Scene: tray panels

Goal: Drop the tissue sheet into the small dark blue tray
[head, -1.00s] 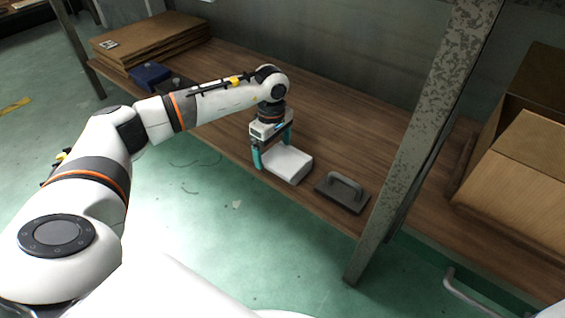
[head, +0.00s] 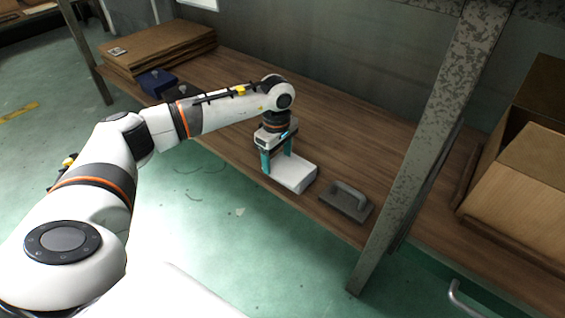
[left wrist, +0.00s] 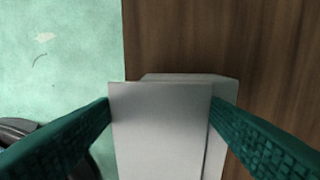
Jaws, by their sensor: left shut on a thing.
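My left gripper (head: 277,166) is over the white tissue box (head: 295,178) near the front edge of the wooden shelf. In the left wrist view its two teal fingers (left wrist: 160,100) are shut on the sides of a pale sheet (left wrist: 160,135), which I take for the tissue sheet. The sheet lies over or just above the box (left wrist: 226,95); I cannot tell if they touch. The dark blue tray (head: 155,80) stands at the left of the shelf, partly hidden behind my left arm. My right gripper is not in view.
Flat cardboard (head: 160,45) is stacked at the left. The shelf behind the gripper is clear.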

